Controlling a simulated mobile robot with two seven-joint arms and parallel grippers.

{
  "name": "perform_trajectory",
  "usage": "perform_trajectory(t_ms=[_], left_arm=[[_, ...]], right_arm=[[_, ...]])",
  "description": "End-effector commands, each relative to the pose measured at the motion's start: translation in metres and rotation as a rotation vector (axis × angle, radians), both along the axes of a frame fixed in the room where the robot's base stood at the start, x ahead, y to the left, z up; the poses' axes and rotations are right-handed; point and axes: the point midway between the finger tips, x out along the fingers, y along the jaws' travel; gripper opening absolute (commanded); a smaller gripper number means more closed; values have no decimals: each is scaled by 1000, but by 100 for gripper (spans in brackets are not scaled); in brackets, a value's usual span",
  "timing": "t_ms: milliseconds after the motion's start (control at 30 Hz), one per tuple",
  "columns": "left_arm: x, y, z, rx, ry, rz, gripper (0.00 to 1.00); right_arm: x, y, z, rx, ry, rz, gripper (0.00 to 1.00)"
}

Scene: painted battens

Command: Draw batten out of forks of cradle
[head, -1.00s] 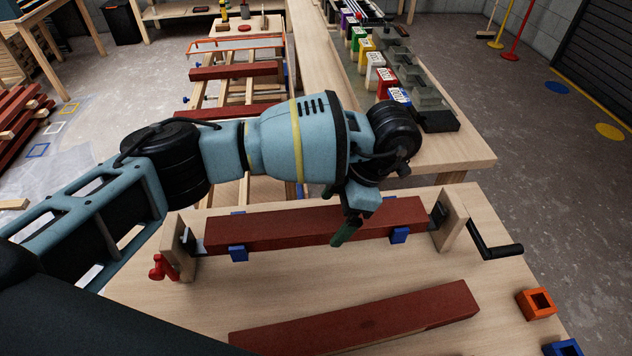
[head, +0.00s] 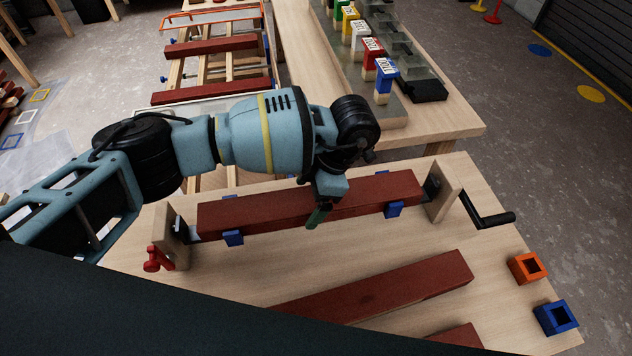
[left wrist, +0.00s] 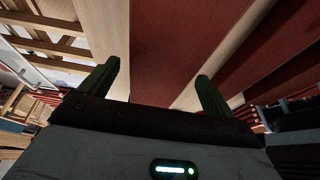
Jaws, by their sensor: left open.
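The red-brown batten (head: 255,212) lies level in the cradle, resting in blue forks (head: 233,238) between two upright wooden end plates (head: 441,190). My left gripper (head: 322,208) is over the batten's middle, with one green finger showing on its near side. In the left wrist view, the open fingers (left wrist: 158,88) stand apart with the batten (left wrist: 180,40) running between them; contact is not visible. The far finger is hidden in the head view. My right gripper is not in view.
A second red-brown batten (head: 375,290) lies on the bench in front. A red knob (head: 158,258) is left of the cradle, a black crank (head: 488,215) right. Orange (head: 527,268) and blue (head: 556,317) square sockets sit at the right edge.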

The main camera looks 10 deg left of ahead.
Motion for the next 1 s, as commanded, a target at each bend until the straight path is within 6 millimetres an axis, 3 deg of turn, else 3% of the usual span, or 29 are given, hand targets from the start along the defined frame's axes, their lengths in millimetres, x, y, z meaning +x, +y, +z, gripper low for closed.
perform_trajectory(t_ms=[233,567,1000], left_arm=[[-3,7,-19,0,0,0,89],[-3,8,-21,0,0,0,88],[-3,8,-21,0,0,0,30]], right_arm=[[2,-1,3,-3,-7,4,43],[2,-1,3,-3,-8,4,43],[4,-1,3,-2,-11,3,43]])
